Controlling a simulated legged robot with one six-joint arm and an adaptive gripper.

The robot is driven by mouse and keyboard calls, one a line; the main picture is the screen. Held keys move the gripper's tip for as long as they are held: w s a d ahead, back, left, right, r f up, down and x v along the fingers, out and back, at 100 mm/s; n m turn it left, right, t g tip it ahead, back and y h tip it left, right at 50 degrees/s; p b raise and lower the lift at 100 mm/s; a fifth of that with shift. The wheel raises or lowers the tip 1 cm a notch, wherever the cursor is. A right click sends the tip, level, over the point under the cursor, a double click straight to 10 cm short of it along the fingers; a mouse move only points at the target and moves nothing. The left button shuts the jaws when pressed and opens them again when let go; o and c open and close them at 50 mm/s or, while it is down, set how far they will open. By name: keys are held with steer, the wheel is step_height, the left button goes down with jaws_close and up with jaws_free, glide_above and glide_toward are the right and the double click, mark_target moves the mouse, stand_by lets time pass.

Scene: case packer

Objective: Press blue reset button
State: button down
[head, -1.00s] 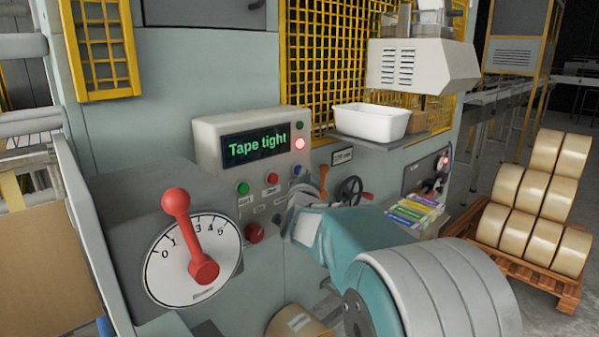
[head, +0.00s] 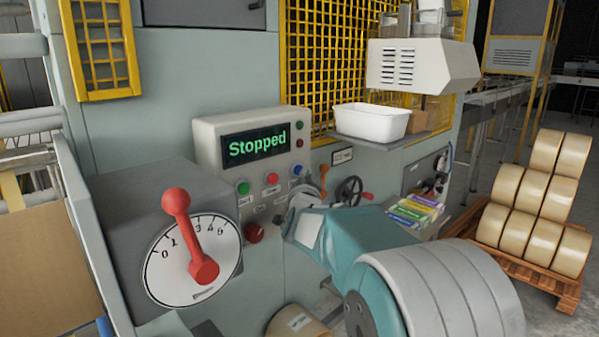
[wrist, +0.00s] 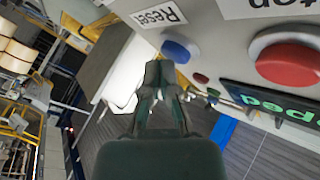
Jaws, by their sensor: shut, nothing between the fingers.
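The blue reset button (head: 297,170) is at the right end of the button row on the control panel, right of a red button (head: 272,179) and a green button (head: 243,188). In the wrist view the blue button (wrist: 180,48) sits beside an upside-down "Reset" label (wrist: 158,17). My gripper (wrist: 160,68) is shut and empty, its tips close to the blue button; I cannot tell whether they touch it. In the head view my gripper is mostly hidden behind my wrist, just below the button. The panel display (head: 256,144) reads "Stopped".
A red lever (head: 190,235) on a numbered dial stands left of the panel. A red knob (head: 254,233) is below the buttons. A black handwheel (head: 349,191) and an orange lever (head: 323,180) are close on the right. A white bin (head: 371,121) sits on a shelf above.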

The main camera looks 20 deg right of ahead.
steer(key=shift+s+d, duration=0.15)
steer(key=shift+s, duration=0.3)
steer(key=s, duration=0.1)
steer(key=s+d, duration=0.1)
steer(key=s, duration=0.2)
steer(key=shift+s+d, duration=0.35)
stand_by(0.6)
steer(key=s+a+f+n+g+y, duration=0.2)
steer(key=s+a+f+n+y, duration=0.15)
steer(key=s+a, duration=0.25)
steer(key=s+a+f+n+g+y, duration=0.2)
steer(key=s+a+n+g+y, duration=0.15)
steer(key=s+a, duration=0.3)
steer(key=s+a+f+n+g, duration=0.2)
steer(key=s+f+g, duration=0.1)
steer(key=s, duration=0.6)
steer(key=s+a+f+n+g+y, duration=0.1)
steer(key=s+a+f+n+g, duration=0.2)
steer(key=s+f, duration=0.3)
steer(key=s, duration=0.4)
steer(key=shift+s+f+g, duration=0.15)
steer(key=shift+s+g, duration=0.1)
steer(key=shift+g, duration=0.1)
